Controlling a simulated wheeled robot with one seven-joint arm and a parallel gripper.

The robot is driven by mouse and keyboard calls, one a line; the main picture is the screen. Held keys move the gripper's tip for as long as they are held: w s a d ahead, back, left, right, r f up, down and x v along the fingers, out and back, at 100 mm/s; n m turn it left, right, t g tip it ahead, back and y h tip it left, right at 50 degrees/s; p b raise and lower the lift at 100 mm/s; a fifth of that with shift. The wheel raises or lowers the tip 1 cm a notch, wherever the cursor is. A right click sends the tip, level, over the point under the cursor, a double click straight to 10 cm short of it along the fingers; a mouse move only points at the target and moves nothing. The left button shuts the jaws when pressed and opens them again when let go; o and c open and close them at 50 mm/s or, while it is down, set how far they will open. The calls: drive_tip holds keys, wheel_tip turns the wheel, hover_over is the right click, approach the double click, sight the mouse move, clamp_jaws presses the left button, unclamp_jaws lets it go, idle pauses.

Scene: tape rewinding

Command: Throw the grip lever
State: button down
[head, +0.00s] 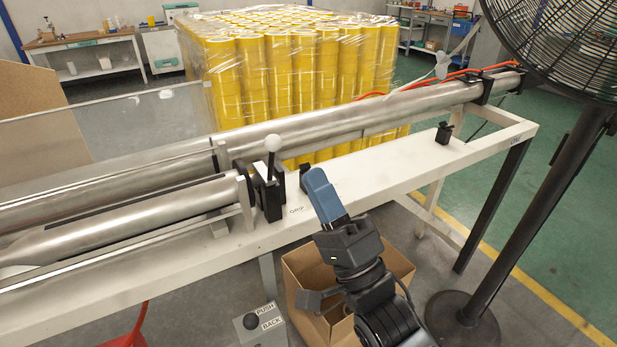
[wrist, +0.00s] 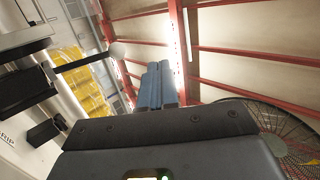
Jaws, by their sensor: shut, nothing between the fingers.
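The grip lever (head: 271,157) is a thin upright rod with a pale round knob, rising from a black block (head: 270,199) on the white bench beside the word GRIP. In the wrist view the lever (wrist: 90,59) runs as a dark rod to a pale ball at the upper left of my fingers. My gripper (head: 316,180) is shut and empty, with its blue fingers together just right of the lever. A gap shows between the fingers and the lever in the head view. In the wrist view my gripper (wrist: 157,70) points up past the knob.
Long metal rollers (head: 330,125) lie along the white bench (head: 400,155). A pallet of wrapped yellow rolls (head: 290,70) stands behind. An open cardboard box (head: 300,265) and a PUSH/BACK control box (head: 260,328) are in front. A large fan (head: 560,45) stands at the right.

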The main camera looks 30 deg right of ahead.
drive_tip(key=shift+s+d+f+b, duration=0.1)
drive_tip(key=shift+s+f+b, duration=0.1)
drive_tip(key=shift+s, duration=0.75)
drive_tip(key=shift+s+d+f+b, duration=0.1)
drive_tip(key=shift+s+f+b, duration=0.05)
drive_tip(key=shift+s, duration=0.85)
drive_tip(key=shift+s+d+f+b, duration=0.1)
drive_tip(key=shift+s+f+b, duration=0.1)
drive_tip(key=shift+s, duration=0.75)
drive_tip(key=s+f+n+g+h, duration=0.1)
drive_tip(key=s+f+n+g, duration=0.3)
drive_tip(key=s, duration=0.5)
drive_tip(key=s+f+n+g+h, duration=0.1)
drive_tip(key=s+f+n+g, duration=0.2)
drive_tip(key=s+n, duration=0.3)
drive_tip(key=s+f+n+g+h, duration=0.2)
drive_tip(key=s+f+n+g, duration=0.2)
drive_tip(key=s, duration=0.8)
drive_tip(key=shift+s+d+f+n+g, duration=0.2)
drive_tip(key=shift+d+f+n+g, duration=0.1)
drive_tip(key=shift+d+f+n, duration=0.15)
